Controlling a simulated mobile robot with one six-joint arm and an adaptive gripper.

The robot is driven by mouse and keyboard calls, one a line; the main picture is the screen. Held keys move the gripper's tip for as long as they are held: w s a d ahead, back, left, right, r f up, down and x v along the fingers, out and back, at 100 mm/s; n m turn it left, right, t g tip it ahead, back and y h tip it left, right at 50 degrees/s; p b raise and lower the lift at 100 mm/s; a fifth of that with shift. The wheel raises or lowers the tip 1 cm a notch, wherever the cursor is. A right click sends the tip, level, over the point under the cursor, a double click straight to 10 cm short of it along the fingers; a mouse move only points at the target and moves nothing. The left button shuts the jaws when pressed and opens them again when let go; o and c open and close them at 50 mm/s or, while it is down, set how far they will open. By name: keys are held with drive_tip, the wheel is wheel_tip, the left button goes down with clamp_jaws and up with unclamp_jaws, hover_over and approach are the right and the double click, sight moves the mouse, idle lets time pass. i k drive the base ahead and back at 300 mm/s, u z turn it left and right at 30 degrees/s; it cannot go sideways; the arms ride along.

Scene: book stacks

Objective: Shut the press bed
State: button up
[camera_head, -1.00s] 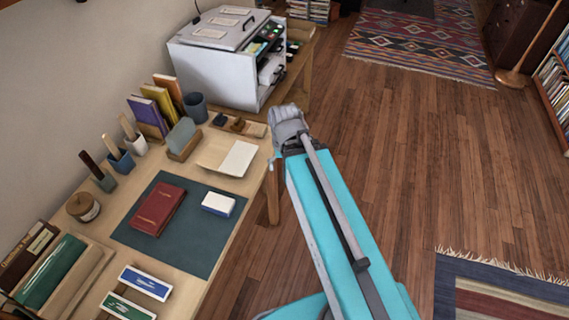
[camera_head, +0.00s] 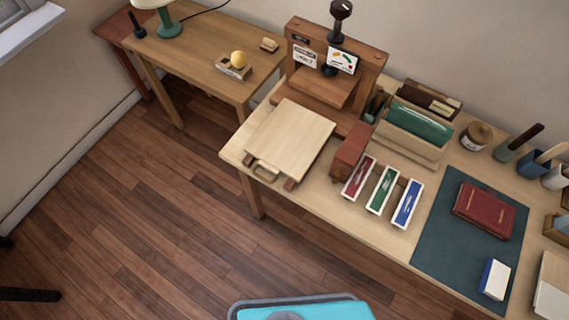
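The wooden book press (camera_head: 338,60) stands at the back of the workbench, against the wall. It has an upright frame and a dark screw knob on top. Its pale flat bed (camera_head: 290,138) is out in front of the frame, towards the bench's front edge. A light handle (camera_head: 265,171) sits at the bed's front end. The bed looks bare. My gripper is not in view; only a teal part of my own body shows at the bottom edge.
Right of the bed are a reddish-brown block (camera_head: 351,149) and red, green and blue trays (camera_head: 382,190). A red book (camera_head: 484,209) lies on a dark mat (camera_head: 440,245). A side table (camera_head: 190,50) with a lamp stands left. Floor in front is clear.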

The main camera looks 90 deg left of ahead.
sight(290, 139)
drive_tip(key=u, duration=5.2)
drive_tip(key=k, duration=0.1)
drive_tip(key=z, duration=1.6)
